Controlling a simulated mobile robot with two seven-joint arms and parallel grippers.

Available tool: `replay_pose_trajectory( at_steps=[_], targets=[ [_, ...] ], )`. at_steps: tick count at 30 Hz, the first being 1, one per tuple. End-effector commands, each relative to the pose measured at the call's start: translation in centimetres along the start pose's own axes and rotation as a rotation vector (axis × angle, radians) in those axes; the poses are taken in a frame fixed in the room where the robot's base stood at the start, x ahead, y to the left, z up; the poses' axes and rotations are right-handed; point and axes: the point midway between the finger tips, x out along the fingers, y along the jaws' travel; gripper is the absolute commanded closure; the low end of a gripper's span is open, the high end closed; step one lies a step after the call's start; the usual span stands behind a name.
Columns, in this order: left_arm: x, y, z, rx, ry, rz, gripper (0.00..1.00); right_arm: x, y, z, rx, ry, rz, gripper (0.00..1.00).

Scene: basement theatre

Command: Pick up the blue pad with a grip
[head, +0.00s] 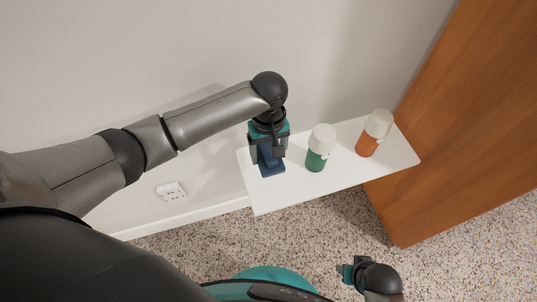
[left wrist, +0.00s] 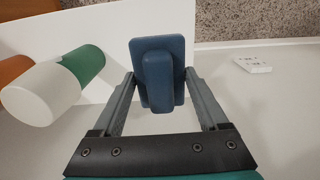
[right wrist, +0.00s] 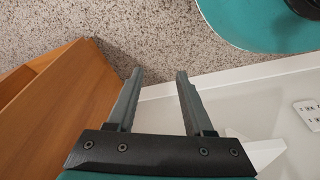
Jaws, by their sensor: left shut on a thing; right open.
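The blue pad with a grip (head: 271,168) stands at the left end of a white shelf, its grip pointing up. It also shows in the left wrist view (left wrist: 177,62), with the raised grip between my fingers. My left gripper (head: 267,150) comes down on it from above and is shut on the grip. In the left wrist view my left gripper (left wrist: 160,92) has a finger on each side of the pad. I cannot tell whether the pad touches the shelf. My right gripper (right wrist: 156,75) is open and empty, away from the shelf top.
The white shelf (head: 330,187) also holds a green bottle with a white cap (head: 318,148) and an orange one (head: 372,133) to the right. A wooden panel (head: 455,120) stands at the right. A wall outlet (head: 171,191) is at the left. Speckled floor lies below.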

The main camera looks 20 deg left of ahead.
Motion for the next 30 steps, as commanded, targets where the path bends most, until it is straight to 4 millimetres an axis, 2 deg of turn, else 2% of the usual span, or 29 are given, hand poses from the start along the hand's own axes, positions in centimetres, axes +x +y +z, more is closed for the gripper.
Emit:
replay_pose_trajectory(
  at_steps=[1, 3, 15, 21, 30],
  targets=[
    [-1.1, 0.0, 0.0, 0.0, 0.0, 0.001, 0.8, 0.3, 0.1, 0.7, -0.001, -0.013, 0.001, 0.48],
    [-2.1, 0.0, 0.0, 0.001, 0.001, 0.001, 0.8, 1.1, 0.2, 1.4, -0.003, -0.021, 0.003, 0.48],
    [-6.9, 0.0, 0.0, 0.0, 0.001, 0.001, 0.8, 4.6, 2.0, 5.5, -0.013, -0.028, 0.027, 0.48],
    [-8.7, 0.0, 0.0, 0.0, 0.0, 0.0, 0.8, 5.4, 2.8, 7.2, -0.016, -0.029, 0.036, 0.48],
    [-9.8, 0.0, 0.0, -0.001, -0.001, 0.0, 0.8, 5.8, 3.3, 8.4, -0.018, -0.029, 0.041, 0.48]
  ],
)
